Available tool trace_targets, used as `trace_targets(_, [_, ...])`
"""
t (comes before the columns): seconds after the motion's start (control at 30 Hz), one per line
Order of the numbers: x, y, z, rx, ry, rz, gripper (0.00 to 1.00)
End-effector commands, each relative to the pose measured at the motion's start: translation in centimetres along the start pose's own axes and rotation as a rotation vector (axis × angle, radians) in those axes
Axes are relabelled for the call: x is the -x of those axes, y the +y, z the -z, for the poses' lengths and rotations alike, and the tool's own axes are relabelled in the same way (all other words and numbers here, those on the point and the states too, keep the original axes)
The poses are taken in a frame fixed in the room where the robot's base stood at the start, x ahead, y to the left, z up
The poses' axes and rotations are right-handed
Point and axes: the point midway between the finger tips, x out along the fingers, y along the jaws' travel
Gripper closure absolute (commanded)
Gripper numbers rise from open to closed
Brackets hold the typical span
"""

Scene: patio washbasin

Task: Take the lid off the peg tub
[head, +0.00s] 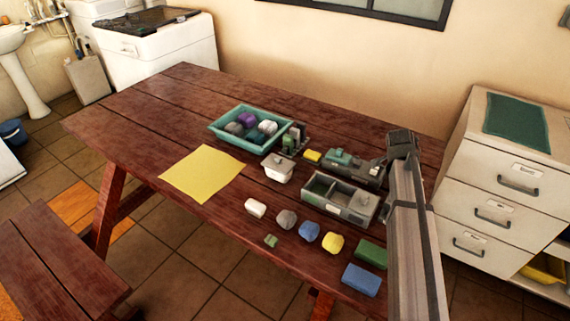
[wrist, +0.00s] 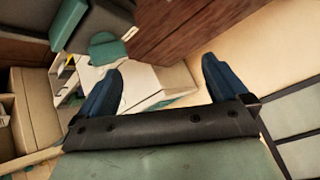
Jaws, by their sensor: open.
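The peg tub appears to be the small white tub (head: 278,168) standing upright on the wooden table, between the yellow sheet and the grey divided tray. Its top looks closed by a pale lid, but lid and rim are too small to tell apart. My gripper (wrist: 161,68) shows in the wrist view with its two blue fingers wide apart and nothing between them. It faces away from the tub, which is not in the wrist view. In the head view my arm is at the right of the table, and the fingers cannot be made out clearly.
A teal tray (head: 217,127) with several rounded items stands behind the tub. A yellow sheet (head: 202,174) lies to its left. A grey divided tray (head: 365,208) is to its right. Several blocks, including a yellow one (head: 333,243), lie along the front. The table's left end is clear.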

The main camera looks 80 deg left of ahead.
Motion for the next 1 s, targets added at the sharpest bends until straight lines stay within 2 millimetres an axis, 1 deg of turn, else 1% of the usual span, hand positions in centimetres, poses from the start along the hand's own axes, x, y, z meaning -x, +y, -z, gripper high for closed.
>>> trace_targets(0.03, [0.9,-2.2,-1.4,-0.081,-0.055,0.006,0.0])
trace_targets(0.07, [1.4,-3.2,-2.3,-0.135,-0.09,0.005,0.0])
trace_targets(0.1, [2.1,-4.8,-3.5,-0.212,-0.139,0.002,0.0])
trace_targets(0.17, [3.4,-7.1,-5.6,-0.333,-0.219,-0.012,0.0])
trace_targets(0.2, [4.3,-8.7,-7.0,-0.415,-0.273,-0.027,0.0])
trace_targets(0.27, [6.0,-11.2,-9.2,-0.533,-0.357,-0.056,0.0])
trace_targets(0.3, [7.2,-12.7,-10.6,-0.609,-0.414,-0.083,0.0])
trace_targets(0.37, [9.2,-14.9,-12.8,-0.712,-0.495,-0.129,0.0])
trace_targets(0.4, [10.6,-16.3,-14.2,-0.776,-0.547,-0.164,0.0])
trace_targets(0.47, [12.7,-18.2,-16.0,-0.859,-0.616,-0.22,0.0])
trace_targets(0.5, [14.0,-19.3,-17.2,-0.906,-0.658,-0.258,0.0])
trace_targets(0.6, [16.9,-21.4,-19.5,-0.996,-0.738,-0.347,0.0])
trace_targets(0.73, [19.3,-22.9,-21.2,-1.064,-0.797,-0.429,0.0])
trace_targets(0.8, [20.0,-23.3,-21.8,-1.081,-0.812,-0.453,0.0])
trace_targets(0.87, [20.2,-23.4,-22.1,-1.087,-0.819,-0.464,0.0])
trace_targets(1.0, [19.6,-23.5,-22.9,-1.091,-0.821,-0.467,0.0])
